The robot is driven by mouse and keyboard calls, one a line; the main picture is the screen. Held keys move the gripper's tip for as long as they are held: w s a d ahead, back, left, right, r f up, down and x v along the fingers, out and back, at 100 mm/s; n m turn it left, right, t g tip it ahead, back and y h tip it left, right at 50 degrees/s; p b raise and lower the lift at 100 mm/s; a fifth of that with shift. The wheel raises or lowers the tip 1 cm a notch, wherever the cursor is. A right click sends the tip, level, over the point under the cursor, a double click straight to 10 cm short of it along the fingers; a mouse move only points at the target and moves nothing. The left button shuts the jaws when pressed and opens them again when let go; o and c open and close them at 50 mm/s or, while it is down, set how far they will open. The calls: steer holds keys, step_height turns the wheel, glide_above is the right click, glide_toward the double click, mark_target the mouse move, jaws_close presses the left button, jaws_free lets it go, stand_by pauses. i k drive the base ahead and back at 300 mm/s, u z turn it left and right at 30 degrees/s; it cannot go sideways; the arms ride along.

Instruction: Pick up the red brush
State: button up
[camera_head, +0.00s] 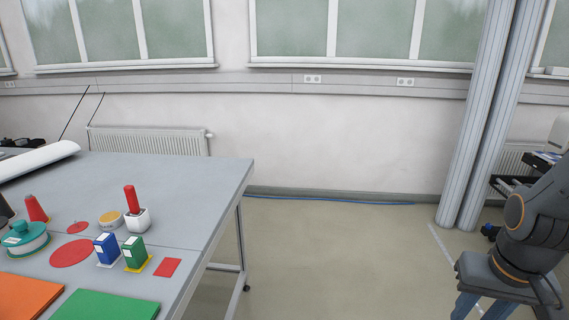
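A red cone-like piece (36,208) stands further left on the same table. My gripper is not in view, so I cannot tell its state or where it is relative to the red handle.
Blue (107,248) and green (134,251) boxes stand in front of the holder, with a yellow-topped disc (110,217) to its left. A teal round container (25,237) stands at left. Orange (28,296) and green (105,306) sheets lie nearer.

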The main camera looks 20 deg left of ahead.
mark_target(130, 192)
steer(key=u, duration=0.95)
steer(key=i, duration=0.95)
steer(key=u, duration=1.1)
steer(key=i, duration=1.2)
steer(key=u, duration=0.25)
